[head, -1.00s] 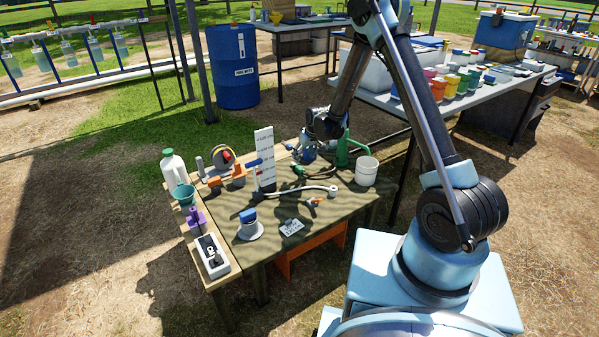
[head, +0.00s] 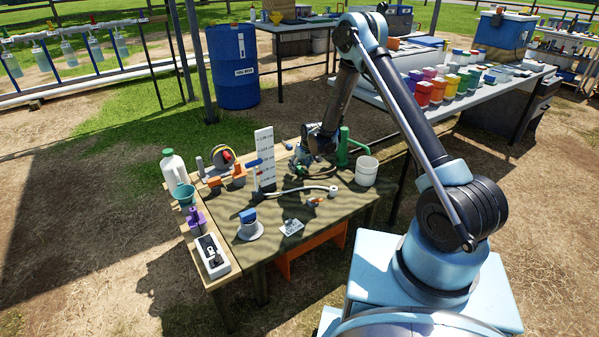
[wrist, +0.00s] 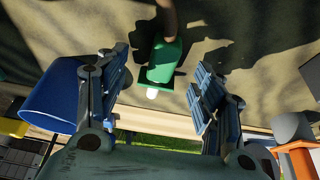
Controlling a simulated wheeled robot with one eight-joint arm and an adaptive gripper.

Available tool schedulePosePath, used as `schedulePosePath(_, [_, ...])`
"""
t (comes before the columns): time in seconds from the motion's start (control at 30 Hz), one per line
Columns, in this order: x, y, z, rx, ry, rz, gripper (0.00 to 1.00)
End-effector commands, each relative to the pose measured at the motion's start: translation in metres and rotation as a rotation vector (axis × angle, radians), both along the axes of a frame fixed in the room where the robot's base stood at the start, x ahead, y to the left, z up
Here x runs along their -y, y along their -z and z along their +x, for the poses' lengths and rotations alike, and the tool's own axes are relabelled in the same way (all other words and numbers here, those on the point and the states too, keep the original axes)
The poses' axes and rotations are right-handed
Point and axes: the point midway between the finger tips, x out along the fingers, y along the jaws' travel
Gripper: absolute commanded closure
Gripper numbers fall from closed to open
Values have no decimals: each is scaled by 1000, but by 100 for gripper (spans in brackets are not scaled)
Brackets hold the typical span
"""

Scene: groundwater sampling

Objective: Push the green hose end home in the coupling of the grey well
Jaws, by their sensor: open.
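The green hose end (wrist: 166,60) lies on the table between my fingers in the wrist view, with its white tip towards the bottom and a dark hose running up from it. It is apart from both fingers. My gripper (wrist: 162,68) is open around it. In the head view my gripper (head: 302,162) is low over the back of the table and mostly hides the hose end. A grey cylinder (wrist: 293,126) shows at the right of the wrist view; I cannot tell whether it is the grey well. The coupling cannot be made out.
A green pump (head: 343,148) and a white bucket (head: 367,170) stand right of my gripper. A white scale board (head: 265,160) stands to its left. A grey hose (head: 300,189) lies in front. A blue drum (head: 232,75) stands behind the table.

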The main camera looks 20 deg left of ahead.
Motion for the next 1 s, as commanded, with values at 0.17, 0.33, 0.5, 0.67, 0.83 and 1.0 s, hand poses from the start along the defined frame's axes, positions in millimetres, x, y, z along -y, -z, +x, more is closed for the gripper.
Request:
schedulePosePath(0.17, [-2,6,2,0,0,0,38])
schedulePosePath(0.33, [-2,7,2,0,0,0,38])
schedulePosePath(0.5, [-2,6,2,0,0,0,70])
schedulePosePath(0.67, [-2,6,2,0,0,0,84])
schedulePosePath(0.83, [-2,6,2,0,0,0,85])
schedulePosePath(1.0, [-2,2,2,0,0,0,85])
